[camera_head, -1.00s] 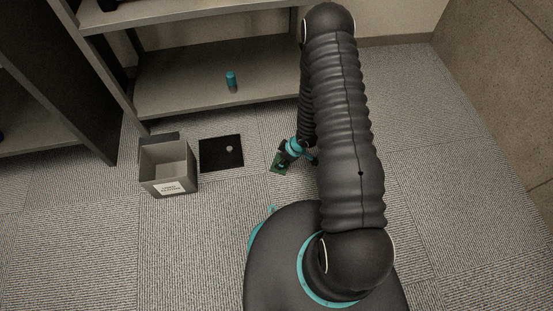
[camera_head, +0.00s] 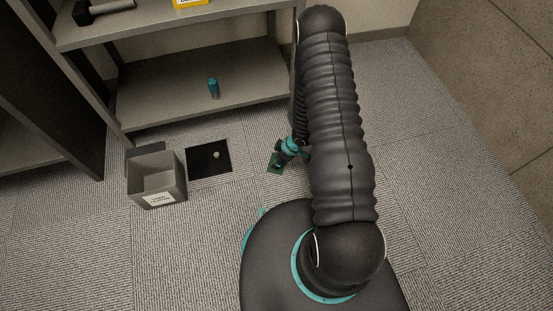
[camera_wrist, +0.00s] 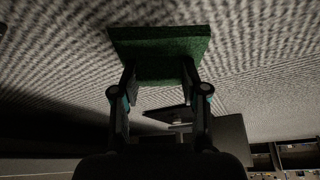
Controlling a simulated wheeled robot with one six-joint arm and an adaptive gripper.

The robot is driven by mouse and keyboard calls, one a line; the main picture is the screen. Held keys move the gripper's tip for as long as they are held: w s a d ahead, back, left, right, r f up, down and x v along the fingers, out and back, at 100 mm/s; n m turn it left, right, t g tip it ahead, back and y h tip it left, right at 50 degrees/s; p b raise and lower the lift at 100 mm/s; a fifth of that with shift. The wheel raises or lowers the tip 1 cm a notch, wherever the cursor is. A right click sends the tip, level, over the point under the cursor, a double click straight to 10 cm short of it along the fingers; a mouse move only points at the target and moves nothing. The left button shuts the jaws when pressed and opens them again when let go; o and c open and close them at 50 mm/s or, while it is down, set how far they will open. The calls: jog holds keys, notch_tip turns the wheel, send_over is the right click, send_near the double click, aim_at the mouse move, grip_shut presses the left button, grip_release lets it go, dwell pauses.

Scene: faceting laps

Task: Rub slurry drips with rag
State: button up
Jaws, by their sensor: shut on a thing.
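My gripper (camera_head: 283,158) (camera_wrist: 160,80) is shut on a flat green square pad (camera_head: 273,166) (camera_wrist: 163,47), which looks like the rag. The pad is held low near the carpet; I cannot tell whether it touches the floor. A black mat (camera_head: 198,165) lies on the carpet to the left of the gripper, apart from it. A small pale spot (camera_head: 216,155) shows on the mat; I cannot tell whether it is a slurry drip. No other drips can be made out.
A grey open bin (camera_head: 157,182) with a white label stands left of the mat. A yellow box (camera_head: 190,3) is higher up. Carpet in front of the mat is clear.

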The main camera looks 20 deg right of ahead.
jog(key=shift+r+p, duration=2.4)
jog(key=shift+r, duration=0.5)
jog(key=shift+r+p, duration=1.25)
jog(key=shift+r, duration=0.25)
